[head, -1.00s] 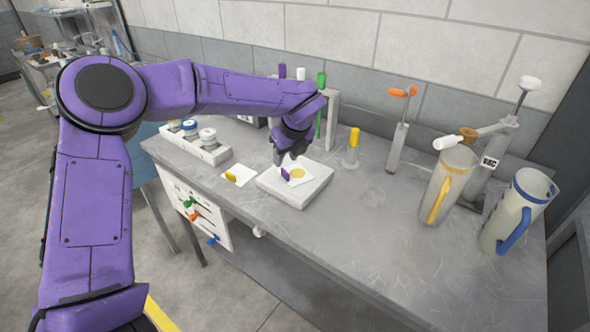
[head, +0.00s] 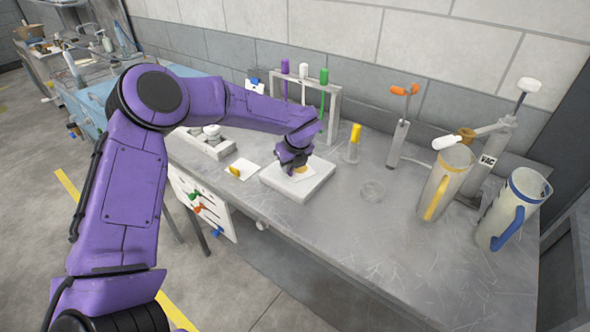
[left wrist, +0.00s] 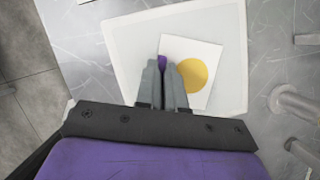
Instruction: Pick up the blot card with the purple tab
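The blot card with the purple tab is a white card with a round yellow-brown spot (left wrist: 192,75). It lies on a white square pad (head: 318,187) on the bench, and the pad's rim also shows in the left wrist view (left wrist: 128,50). The card's purple tab (left wrist: 162,62) is at its left edge, at my fingertips. My left gripper (head: 294,172) is low over the pad and hides much of the card in the head view. In the left wrist view the fingers (left wrist: 162,80) are close together around the tab; whether they grip it is unclear. My right gripper is out of view.
Another white card with a yellow tab (head: 236,171) lies left of the pad. A yellow-topped holder (head: 354,143) and two jugs (head: 446,182) (head: 512,212) stand to the right. The front bench top is clear.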

